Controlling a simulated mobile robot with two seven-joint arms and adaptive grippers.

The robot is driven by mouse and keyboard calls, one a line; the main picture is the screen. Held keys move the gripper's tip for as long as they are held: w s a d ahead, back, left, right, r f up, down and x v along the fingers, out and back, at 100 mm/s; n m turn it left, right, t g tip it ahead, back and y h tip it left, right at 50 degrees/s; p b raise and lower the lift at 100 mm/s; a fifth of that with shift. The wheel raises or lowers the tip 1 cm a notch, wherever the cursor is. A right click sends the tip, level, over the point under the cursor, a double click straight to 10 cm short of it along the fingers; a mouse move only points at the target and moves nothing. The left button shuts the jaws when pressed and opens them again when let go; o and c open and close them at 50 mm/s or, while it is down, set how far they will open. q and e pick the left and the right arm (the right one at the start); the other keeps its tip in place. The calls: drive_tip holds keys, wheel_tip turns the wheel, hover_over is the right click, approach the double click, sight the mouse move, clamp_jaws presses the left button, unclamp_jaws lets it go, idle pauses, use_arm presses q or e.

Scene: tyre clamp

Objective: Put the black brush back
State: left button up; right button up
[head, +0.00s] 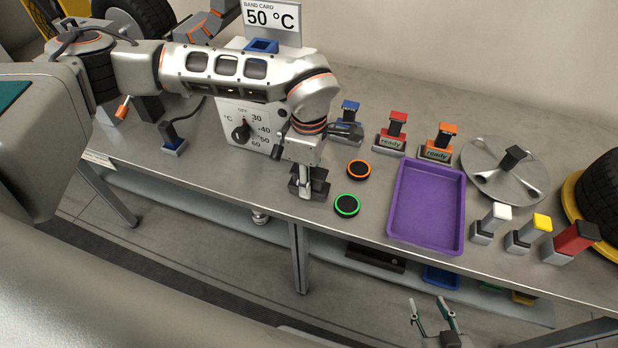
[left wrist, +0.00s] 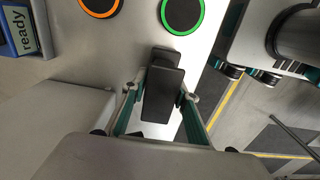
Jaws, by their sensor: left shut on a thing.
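My left gripper (head: 306,190) is low over the front part of the bench, left of the two rings. It is shut on a black block-like thing, which I take to be the black brush (left wrist: 162,90); it also shows beside the fingers in the head view (head: 319,187). In the left wrist view it sits between the two teal-sided fingers. The fingers hide part of it, and I cannot tell whether it touches the bench. A green-rimmed black disc (head: 347,205) and an orange-rimmed black disc (head: 358,169) lie nearby. My right gripper (head: 433,318) is open and empty, below the bench front.
A purple tray (head: 400,239) lies right of the discs. Blue (head: 348,107), red (head: 397,118) and orange (head: 446,130) topped holders stand behind. White, yellow and red topped blocks (head: 530,234) stand at front right. A control box (head: 252,127) is behind my left gripper.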

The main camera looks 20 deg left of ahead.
use_arm(q)
drive_tip(key=o, duration=1)
drive_tip(key=shift+f, duration=0.1)
drive_tip(key=shift+o, duration=0.2)
wheel_tip(320, 180, up, 12)
drive_tip(key=shift+r, duration=0.2)
